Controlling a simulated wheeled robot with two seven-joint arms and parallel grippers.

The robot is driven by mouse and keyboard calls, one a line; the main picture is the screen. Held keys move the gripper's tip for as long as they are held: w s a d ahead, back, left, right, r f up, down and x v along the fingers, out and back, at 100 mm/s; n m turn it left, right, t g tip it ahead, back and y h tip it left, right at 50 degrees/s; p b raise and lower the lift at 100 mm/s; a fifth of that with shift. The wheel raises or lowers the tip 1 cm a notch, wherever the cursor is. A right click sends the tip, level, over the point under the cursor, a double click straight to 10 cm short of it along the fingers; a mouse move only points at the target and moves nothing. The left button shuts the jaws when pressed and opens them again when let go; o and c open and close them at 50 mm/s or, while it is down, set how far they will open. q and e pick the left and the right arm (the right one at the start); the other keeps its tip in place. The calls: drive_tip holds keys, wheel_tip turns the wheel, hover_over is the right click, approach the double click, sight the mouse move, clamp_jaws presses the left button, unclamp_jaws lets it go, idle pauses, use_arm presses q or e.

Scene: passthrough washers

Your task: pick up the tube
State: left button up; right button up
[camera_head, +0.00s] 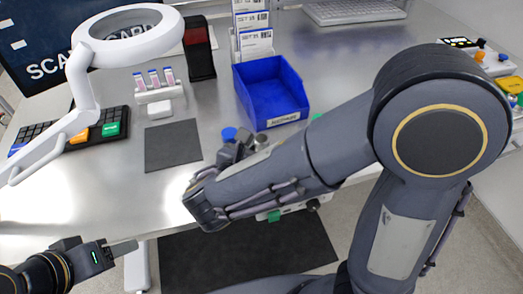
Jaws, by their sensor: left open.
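Three tubes (154,77) with pink-and-white labels stand in a small white rack (158,95) at the back left of the metal bench. My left gripper (118,249) is at the lower left, low and in front of the bench edge, well away from the rack. It is open and I see nothing in it. My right gripper (238,148) is over the middle of the bench, right of the dark mat, partly hidden by its own wrist. Its fingers are not clear. A round blue thing (228,133) shows beside it; I cannot tell whether it is held.
A blue bin (271,92) stands behind my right gripper. A white ring lamp (130,35) arches over the left side, near a keyboard (95,131) and screen (45,50). A dark mat (172,145) lies bare before the rack. A black scanner stand (199,55) is right of the rack.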

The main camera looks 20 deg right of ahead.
drive_tip(key=shift+c, duration=1.4)
drive_tip(key=shift+r, duration=0.1)
